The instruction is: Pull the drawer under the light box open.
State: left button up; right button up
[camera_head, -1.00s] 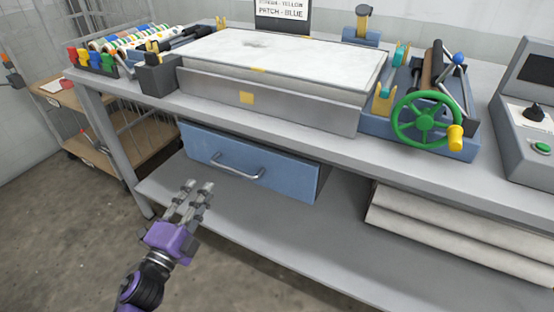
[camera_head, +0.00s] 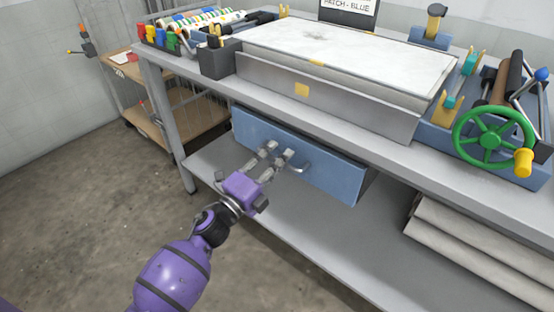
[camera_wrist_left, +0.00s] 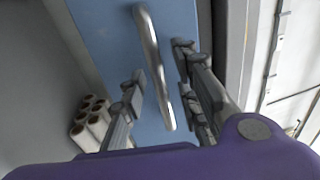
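The blue drawer (camera_head: 335,178) hangs under the bench top below the light box (camera_head: 345,47) and looks shut. Its silver bar handle (camera_head: 297,167) is partly hidden by my left gripper (camera_head: 276,158) in the head view. In the left wrist view, the drawer front (camera_wrist_left: 105,30) fills the middle and the handle (camera_wrist_left: 155,70) runs between the spread fingers of my left gripper (camera_wrist_left: 160,100). The fingers are open, one on each side of the handle, with visible gaps; I cannot tell if either touches it. My right gripper is not in view.
A lower shelf (camera_head: 300,240) runs beneath the drawer, with white rolls (camera_head: 480,240) at its right. A bench leg (camera_head: 170,125) stands left of the drawer. A green handwheel (camera_head: 492,138) sits on the bench. The floor before the bench is clear.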

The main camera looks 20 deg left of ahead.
pick_arm(q)
jog(key=c, duration=0.7)
grip_shut()
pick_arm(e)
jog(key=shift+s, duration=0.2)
pick_arm(q)
jog(key=shift+s, duration=0.1)
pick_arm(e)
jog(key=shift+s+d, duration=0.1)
